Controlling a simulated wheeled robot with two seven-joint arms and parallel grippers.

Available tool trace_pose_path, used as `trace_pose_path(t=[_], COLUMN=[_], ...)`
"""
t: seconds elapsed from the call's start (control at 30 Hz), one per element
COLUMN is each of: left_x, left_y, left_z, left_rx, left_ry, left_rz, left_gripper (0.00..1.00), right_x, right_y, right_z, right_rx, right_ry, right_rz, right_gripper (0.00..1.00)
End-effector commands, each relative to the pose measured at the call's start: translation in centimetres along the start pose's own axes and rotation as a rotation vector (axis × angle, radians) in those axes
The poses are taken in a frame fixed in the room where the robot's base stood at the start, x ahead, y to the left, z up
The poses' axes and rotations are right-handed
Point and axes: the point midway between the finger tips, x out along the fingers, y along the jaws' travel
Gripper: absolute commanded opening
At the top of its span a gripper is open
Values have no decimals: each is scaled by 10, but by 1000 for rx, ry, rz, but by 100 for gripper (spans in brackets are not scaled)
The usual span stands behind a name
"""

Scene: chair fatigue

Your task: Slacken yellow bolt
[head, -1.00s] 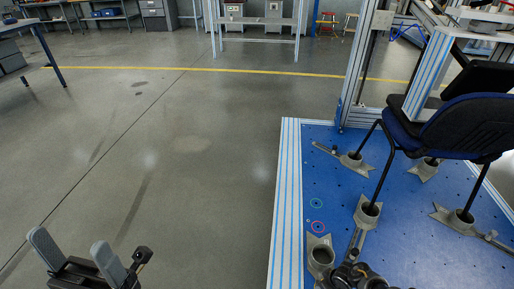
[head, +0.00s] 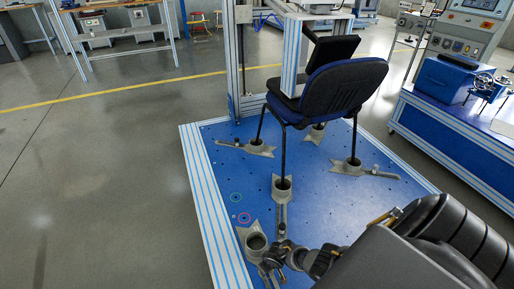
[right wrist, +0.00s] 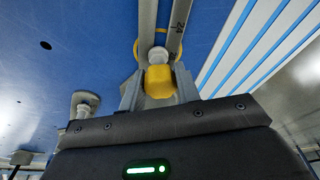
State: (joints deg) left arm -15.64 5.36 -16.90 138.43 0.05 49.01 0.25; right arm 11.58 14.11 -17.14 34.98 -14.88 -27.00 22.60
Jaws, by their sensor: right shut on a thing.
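The yellow bolt (right wrist: 159,82) shows in the right wrist view, below a pale round collar at the end of a slotted metal bar. My right gripper (right wrist: 158,88) has a grey finger on each side of the bolt and is shut on it. In the head view my right gripper (head: 275,260) is at the near corner of the blue platform, beside an empty grey clamp cup (head: 256,243). The bolt cannot be made out there. My left gripper is out of view.
A dark blue chair (head: 343,88) stands on the blue platform (head: 225,160), its legs in grey clamp cups. A metal frame (head: 232,60) rises behind it. A bench with machines (head: 455,110) is at the right. The floor at left is clear.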

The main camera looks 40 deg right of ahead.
Motion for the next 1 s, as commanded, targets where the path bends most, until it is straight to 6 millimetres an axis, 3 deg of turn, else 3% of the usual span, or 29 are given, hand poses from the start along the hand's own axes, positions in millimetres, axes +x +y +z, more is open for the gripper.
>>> trace_pose_path(t=[0.5,0.53,0.67,1.0], left_x=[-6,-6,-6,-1], left_y=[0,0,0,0], left_z=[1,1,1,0], left_rx=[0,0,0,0], left_ry=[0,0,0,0], left_rz=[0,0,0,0], left_gripper=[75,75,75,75], right_x=[0,0,0,-5], right_y=[1,1,1,1], right_z=[-1,-1,-1,0], right_rx=[-230,-225,-223,-222], right_ry=[1,1,1,0], right_rz=[-58,-58,-58,-57], right_gripper=[25,36,53,53])
